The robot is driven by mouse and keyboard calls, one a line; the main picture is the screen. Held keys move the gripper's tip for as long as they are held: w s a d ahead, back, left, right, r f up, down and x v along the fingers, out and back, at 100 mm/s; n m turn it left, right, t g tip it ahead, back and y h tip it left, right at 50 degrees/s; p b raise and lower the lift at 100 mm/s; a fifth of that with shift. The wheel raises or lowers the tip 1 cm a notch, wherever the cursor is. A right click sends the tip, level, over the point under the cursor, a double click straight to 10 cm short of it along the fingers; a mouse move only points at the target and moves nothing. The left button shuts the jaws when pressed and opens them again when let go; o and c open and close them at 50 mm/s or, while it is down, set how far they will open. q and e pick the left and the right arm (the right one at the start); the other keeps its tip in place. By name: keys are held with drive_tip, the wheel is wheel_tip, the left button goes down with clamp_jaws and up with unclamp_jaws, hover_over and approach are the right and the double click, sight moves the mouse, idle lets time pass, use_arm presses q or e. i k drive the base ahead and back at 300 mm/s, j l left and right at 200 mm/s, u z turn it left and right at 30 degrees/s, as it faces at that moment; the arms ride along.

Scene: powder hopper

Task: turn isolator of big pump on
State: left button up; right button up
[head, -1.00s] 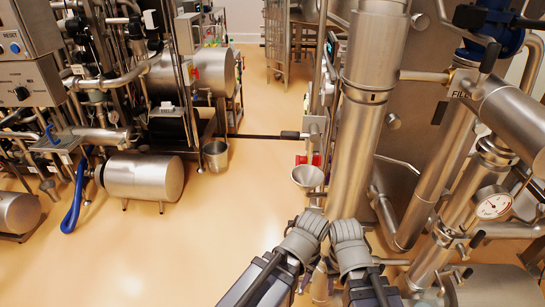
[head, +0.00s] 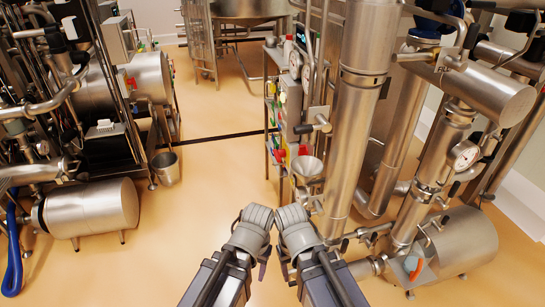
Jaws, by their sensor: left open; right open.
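A large steel cylinder, which looks like a pump or motor body (head: 470,240), lies at the lower right behind pipes. On its near left side is a small pale box with an orange-red piece (head: 413,267); this may be its isolator, but its position is too small to read. My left gripper (head: 258,213) and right gripper (head: 290,215) are side by side at the bottom centre, pointing forward over the floor. Both are open, with nothing seen in them, and are well to the left of the orange-red piece. Their fingertips are hard to make out.
A thick vertical steel pipe (head: 352,130) stands just beyond my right gripper, with a funnel (head: 307,167) beside it. A pressure gauge (head: 465,155) sits among pipes on the right. A steel tank (head: 90,208) and bucket (head: 166,168) are on the left. The middle floor is clear.

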sight(278, 153)
drive_tip(key=i+l+u, duration=0.1)
drive_tip(key=i+u, duration=0.35)
drive_tip(key=i, duration=0.55)
